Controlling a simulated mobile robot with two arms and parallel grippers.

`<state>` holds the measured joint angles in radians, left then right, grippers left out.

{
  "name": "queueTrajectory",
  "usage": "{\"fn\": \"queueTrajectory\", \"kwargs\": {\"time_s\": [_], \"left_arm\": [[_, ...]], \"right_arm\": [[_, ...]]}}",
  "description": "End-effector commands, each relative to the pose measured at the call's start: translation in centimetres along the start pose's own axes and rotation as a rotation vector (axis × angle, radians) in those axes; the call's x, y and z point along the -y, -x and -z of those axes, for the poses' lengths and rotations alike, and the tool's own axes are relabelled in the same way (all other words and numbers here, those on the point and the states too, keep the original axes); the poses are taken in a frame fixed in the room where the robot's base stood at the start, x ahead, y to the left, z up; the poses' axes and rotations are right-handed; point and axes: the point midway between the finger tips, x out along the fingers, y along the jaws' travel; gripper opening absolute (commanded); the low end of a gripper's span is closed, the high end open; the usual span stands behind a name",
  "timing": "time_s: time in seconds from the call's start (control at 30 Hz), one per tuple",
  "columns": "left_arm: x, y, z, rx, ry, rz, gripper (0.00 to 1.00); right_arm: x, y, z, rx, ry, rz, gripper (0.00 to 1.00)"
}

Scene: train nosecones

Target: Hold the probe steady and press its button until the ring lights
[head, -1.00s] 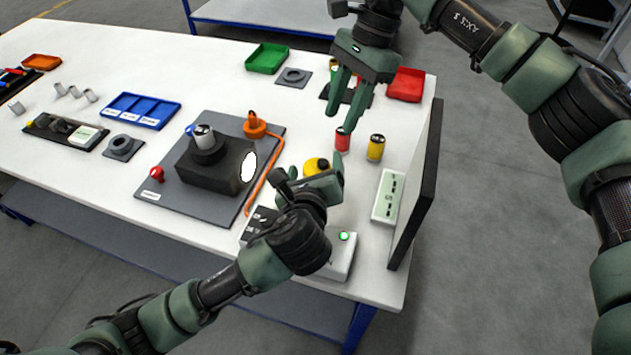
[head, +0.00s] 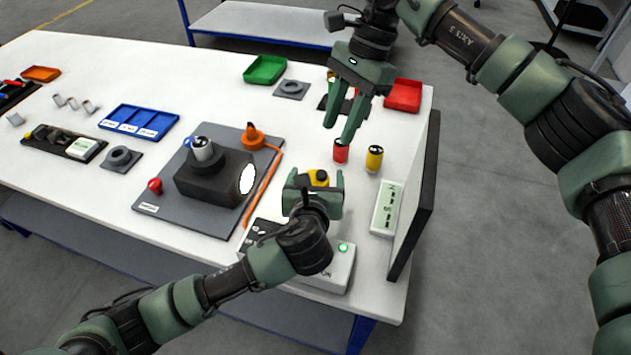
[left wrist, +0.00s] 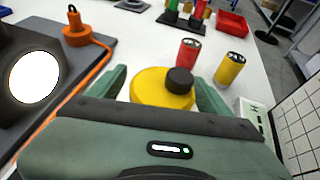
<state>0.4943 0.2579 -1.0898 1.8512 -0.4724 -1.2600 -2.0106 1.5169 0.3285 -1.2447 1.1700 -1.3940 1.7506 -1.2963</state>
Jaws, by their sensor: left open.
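A yellow round body with a black knob (head: 318,177), possibly the probe, is near the table's front right; it also shows in the left wrist view (left wrist: 150,88). My left gripper (head: 314,178) is open, with its fingers on either side of the yellow body in the left wrist view; I cannot tell whether they touch it. The gripper partly hides the body. My right gripper (head: 340,130) is open and empty, pointing down behind the red can (head: 341,152). No lit ring is clear on the yellow body.
A black block (head: 205,185) with a bright white disc sits on a grey plate left of my left gripper, beside an orange plug and cable (head: 272,165). A white box with a green light (head: 335,268) lies below. A yellow can (head: 374,158) and an upright panel (head: 415,205) stand right.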

Motion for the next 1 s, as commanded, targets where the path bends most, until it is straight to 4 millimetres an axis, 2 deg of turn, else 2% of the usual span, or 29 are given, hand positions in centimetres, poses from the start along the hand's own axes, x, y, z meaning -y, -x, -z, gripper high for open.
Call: {"fn": "queueTrajectory", "kwargs": {"time_s": [0.23,0.4,0.5,0.6,0.63,0.9,1.0], "left_arm": [[0.0,-0.1,0.0,0.0,0.001,0.001,0.79],[0.0,-0.1,0.0,0.0,0.001,0.001,0.32],[0.0,-0.1,0.0,0.0,0.001,0.001,0.09],[0.0,-0.1,0.0,0.0,0.001,0.001,0.09],[0.0,-0.1,0.0,0.0,0.001,0.001,0.09],[0.0,-0.1,0.0,0.0,0.001,0.001,0.09],[0.0,-0.1,0.0,0.0,0.001,0.001,0.09]], "right_arm": [[0.0,0.0,0.0,0.0,0.0,0.0,0.36],[0.0,0.0,0.0,0.0,0.0,0.0,0.36],[0.0,0.0,0.0,0.0,0.0,0.0,0.34],[0.0,0.1,-0.4,-0.019,0.023,0.0,0.06],[-0.1,0.3,-0.8,-0.036,0.043,0.0,0.0],[-1.2,2.2,-6.1,-0.39,0.427,-0.009,0.0],[-1.7,2.7,-7.5,-0.511,0.548,-0.015,0.0]]}}
